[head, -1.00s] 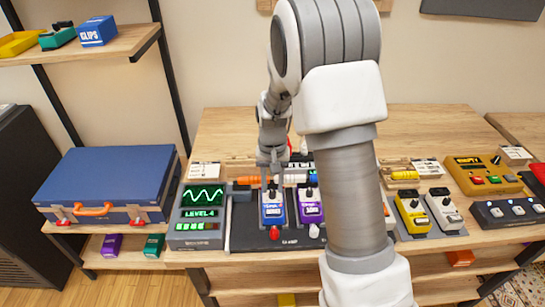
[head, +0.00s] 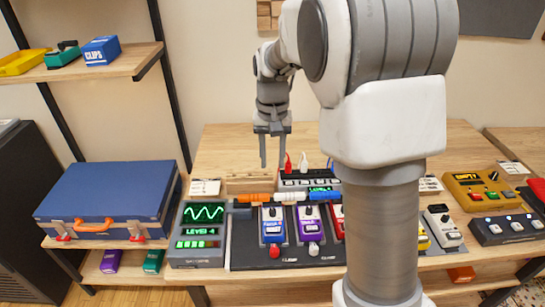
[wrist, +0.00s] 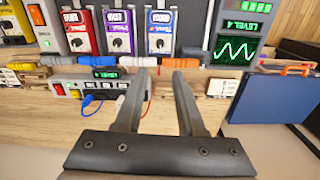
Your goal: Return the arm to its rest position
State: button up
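My gripper (head: 273,150) is raised above the wooden table (head: 225,140), behind the row of pedals. It points downward and its two fingers are apart, with nothing between them. In the wrist view my gripper (wrist: 158,95) is also open and empty, with the table and a cable beneath. My arm covers part of the right half of the table in the head view.
A blue pedal (head: 272,225) and a purple pedal (head: 308,222) stand on a dark board. A level display (head: 201,230) is at their left. A switch box (head: 308,181) with plugs sits behind. A blue case (head: 105,198) lies left.

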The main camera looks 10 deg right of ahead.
jog(key=s+r+n+t, duration=0.1)
jog(key=s+r+t, duration=0.2)
jog(key=s+r, duration=0.75)
jog(key=s+f+n+t, duration=0.1)
jog(key=s+n+t, duration=0.1)
jog(key=s, duration=1.1)
jog(key=shift+s+t, duration=0.25)
jog(key=shift+t, duration=0.05)
jog(key=shift+a, duration=0.1)
